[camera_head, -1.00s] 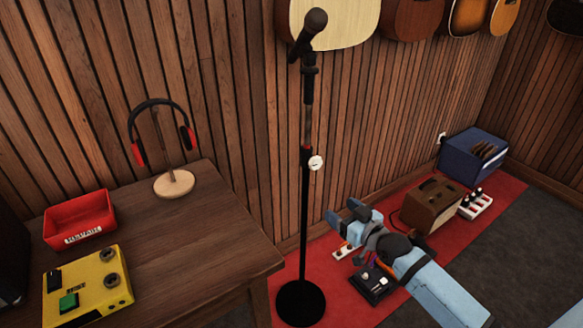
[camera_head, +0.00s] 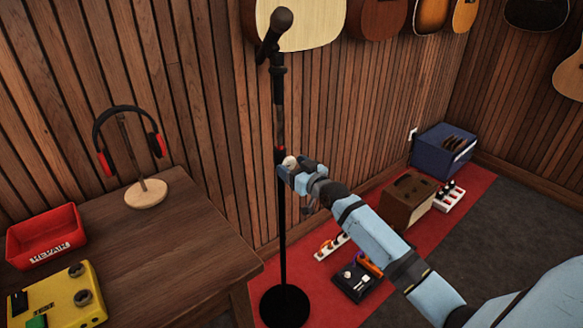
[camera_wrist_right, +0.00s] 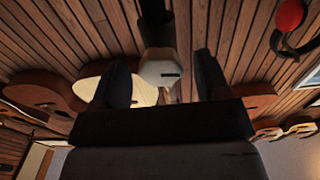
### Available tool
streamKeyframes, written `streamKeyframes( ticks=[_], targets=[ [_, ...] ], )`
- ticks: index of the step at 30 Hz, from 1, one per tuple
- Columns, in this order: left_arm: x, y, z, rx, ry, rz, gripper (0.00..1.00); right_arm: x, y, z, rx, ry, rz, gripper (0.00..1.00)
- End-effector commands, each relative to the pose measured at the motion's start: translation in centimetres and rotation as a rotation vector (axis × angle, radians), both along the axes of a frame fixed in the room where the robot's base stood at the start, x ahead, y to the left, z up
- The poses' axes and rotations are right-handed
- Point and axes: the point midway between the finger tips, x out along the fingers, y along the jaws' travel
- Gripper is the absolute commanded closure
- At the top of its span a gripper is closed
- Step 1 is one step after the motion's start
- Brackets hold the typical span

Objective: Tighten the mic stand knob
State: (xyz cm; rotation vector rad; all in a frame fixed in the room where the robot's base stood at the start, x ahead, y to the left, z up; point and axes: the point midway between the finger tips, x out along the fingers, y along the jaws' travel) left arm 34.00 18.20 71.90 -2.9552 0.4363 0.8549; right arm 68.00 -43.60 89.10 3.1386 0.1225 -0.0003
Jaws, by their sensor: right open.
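The black mic stand (camera_head: 282,235) stands upright on a round base (camera_head: 284,306), with a microphone (camera_head: 275,33) at its top. Its pale round knob (camera_head: 290,162) sits partway up the pole, just below a red band. My right gripper (camera_head: 300,170) is at the knob in the head view, partly overlapping it. My left gripper is out of view.
A wooden table (camera_head: 190,235) at left holds headphones on a stand (camera_head: 146,192), a red bin (camera_head: 45,238) and a yellow box (camera_head: 60,296). Pedals (camera_head: 355,280) and an amplifier (camera_head: 408,203) sit on the red mat, right of the stand. Guitars hang on the wall.

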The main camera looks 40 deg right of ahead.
Motion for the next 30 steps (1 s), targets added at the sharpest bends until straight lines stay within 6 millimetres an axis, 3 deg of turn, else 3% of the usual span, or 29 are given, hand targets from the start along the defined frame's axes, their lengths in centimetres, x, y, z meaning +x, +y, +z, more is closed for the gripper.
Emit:
streamKeyframes(
  ticks=[12,18,30],
  targets=[
    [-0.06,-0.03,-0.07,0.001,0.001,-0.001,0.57,0.84,0.09,0.0,0.001,0.0,0.0,0.33],
    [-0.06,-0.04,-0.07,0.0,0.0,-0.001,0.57,0.83,0.08,0.0,0.001,0.0,0.0,0.79],
    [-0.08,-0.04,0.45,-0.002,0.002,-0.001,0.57,0.8,0.11,0.16,0.06,0.005,0.0,0.8]
  ],
)
